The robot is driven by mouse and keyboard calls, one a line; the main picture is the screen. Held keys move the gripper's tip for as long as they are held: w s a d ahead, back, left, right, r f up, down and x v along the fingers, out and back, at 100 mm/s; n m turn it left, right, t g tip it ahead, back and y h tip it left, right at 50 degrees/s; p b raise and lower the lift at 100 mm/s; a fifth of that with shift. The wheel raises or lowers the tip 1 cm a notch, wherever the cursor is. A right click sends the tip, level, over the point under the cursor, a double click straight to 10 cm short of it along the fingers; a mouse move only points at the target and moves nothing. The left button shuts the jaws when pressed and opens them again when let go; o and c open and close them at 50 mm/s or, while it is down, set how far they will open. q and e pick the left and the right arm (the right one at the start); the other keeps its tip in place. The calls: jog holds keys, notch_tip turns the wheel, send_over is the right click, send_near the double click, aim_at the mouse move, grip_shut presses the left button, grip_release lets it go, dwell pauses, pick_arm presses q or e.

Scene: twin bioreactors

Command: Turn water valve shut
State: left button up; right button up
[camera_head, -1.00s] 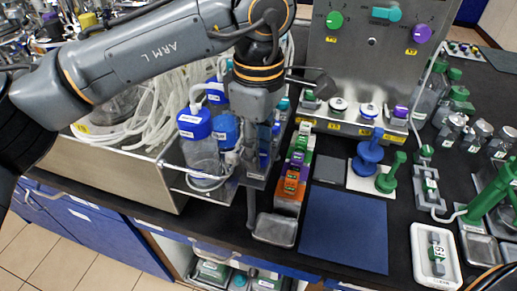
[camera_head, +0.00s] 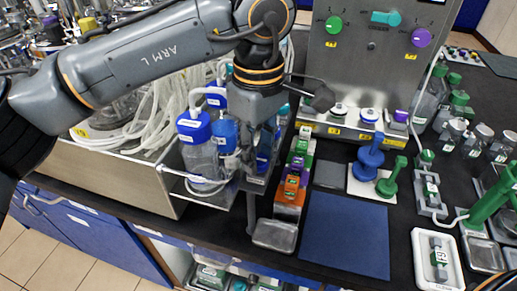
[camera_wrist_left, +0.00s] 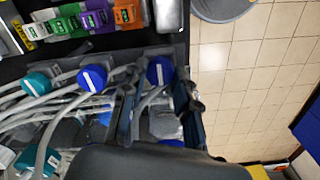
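A grey upright panel carries a green knob (camera_head: 333,25), a teal horizontal handle (camera_head: 386,18) and a purple knob (camera_head: 422,38). I cannot tell which of these, if any, is the water valve. My left gripper (camera_head: 243,163) is in front of and below the panel, to its left, among blue-capped bottles (camera_head: 194,128). It touches none of the panel's knobs. In the left wrist view its two dark fingers (camera_wrist_left: 158,110) are spread apart, with a blue cap (camera_wrist_left: 160,70) showing between them. Whether they touch a bottle is unclear. My right gripper is out of view.
White tubing (camera_head: 140,105) and a metal box edge crowd the left. A row of coloured blocks (camera_head: 296,165), a blue mat (camera_head: 345,235), and blue and green pegs (camera_head: 368,160) lie to the right. Small jars and a white tray (camera_head: 437,258) stand farther right.

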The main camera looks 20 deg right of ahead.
aim_at(259, 159)
pick_arm(q)
jog(key=o, duration=0.4)
notch_tip(259, 159, up, 12)
dwell(0.5)
